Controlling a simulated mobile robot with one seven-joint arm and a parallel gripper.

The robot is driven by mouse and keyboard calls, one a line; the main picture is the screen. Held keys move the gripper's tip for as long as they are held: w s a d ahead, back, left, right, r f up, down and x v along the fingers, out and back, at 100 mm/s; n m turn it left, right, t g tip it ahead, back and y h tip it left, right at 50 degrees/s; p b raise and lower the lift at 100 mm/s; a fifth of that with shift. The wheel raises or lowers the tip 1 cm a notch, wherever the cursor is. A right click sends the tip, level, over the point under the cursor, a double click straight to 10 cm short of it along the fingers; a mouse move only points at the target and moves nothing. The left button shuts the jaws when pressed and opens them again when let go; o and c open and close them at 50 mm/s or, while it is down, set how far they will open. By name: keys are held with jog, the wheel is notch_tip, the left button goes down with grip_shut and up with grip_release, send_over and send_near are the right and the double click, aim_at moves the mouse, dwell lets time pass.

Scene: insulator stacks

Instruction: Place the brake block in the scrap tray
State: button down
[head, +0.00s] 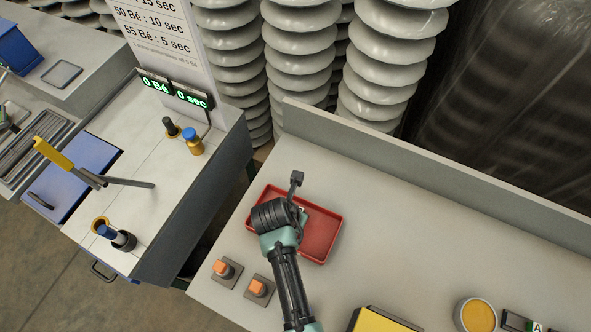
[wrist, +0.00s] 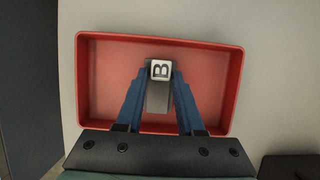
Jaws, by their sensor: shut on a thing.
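The red scrap tray (head: 326,236) lies on the grey bench under my wrist. It also fills much of the wrist view (wrist: 92,90). My gripper (wrist: 160,80) is inside the tray's outline in the wrist view, shut on a dark grey block (wrist: 158,98) with a white label marked B. I take this block as the brake block. It lies between the two blue fingers, over the tray's floor near its middle. I cannot tell whether it touches the floor. In the head view my wrist mostly hides the fingers and the block.
Two orange buttons (head: 223,268) (head: 258,288) on grey boxes stand left of my arm. A yellow-topped box (head: 383,320), a round yellow-topped container (head: 477,314) and a piece marked A (head: 537,327) are at lower right. A raised ledge (head: 430,168) runs behind; the bench right of the tray is clear.

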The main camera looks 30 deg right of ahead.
jog(key=shift+f, duration=0.1)
jog(key=c, duration=0.5)
grip_release()
